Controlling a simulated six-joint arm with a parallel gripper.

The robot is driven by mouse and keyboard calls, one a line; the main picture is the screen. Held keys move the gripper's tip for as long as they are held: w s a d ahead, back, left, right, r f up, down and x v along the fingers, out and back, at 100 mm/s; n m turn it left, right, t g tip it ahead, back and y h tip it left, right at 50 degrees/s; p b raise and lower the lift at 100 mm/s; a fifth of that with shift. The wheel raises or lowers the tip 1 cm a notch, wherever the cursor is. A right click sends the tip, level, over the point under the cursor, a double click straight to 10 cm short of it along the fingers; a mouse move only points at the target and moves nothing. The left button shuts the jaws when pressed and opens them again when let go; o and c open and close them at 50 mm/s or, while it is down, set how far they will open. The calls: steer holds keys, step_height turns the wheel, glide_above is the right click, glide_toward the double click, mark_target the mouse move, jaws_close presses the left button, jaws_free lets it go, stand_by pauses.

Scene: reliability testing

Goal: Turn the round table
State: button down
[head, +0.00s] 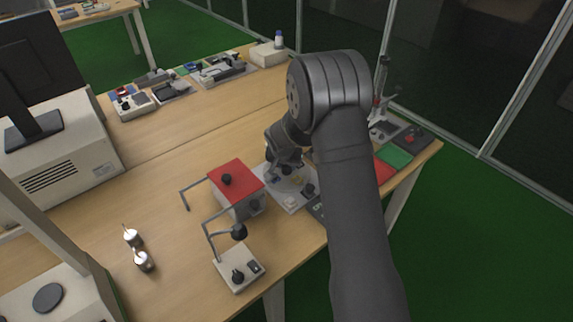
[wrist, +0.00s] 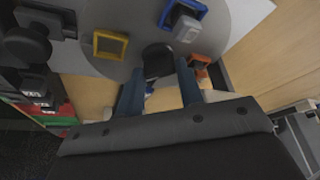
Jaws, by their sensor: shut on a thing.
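The round table is a grey disc (wrist: 120,15) in the wrist view, carrying a yellow square frame (wrist: 110,45), a blue frame (wrist: 182,14) with a grey block in it, and an orange piece (wrist: 201,62). A dark knob (wrist: 158,58) stands up near the disc's lower edge. My gripper (wrist: 160,80) has its two blue fingers on either side of this knob and is shut on it. In the head view my gripper (head: 285,168) points down at the light grey base plate (head: 292,200); my arm hides much of the disc.
A red-topped box (head: 236,178) with a bent handle stands just left of my gripper. A small white switch unit (head: 238,268) is at the front edge, and two metal weights (head: 143,261) lie left. Devices line the back. Green and red pads (head: 394,155) are right.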

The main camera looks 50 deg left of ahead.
steer(key=shift+n, duration=0.7)
steer(key=shift+g, duration=0.3)
steer(key=shift+y, duration=0.3)
steer(key=c, duration=1)
jaws_free()
steer(key=v, duration=1.7)
steer(key=shift+r, duration=0.2)
steer(key=shift+s, duration=0.1)
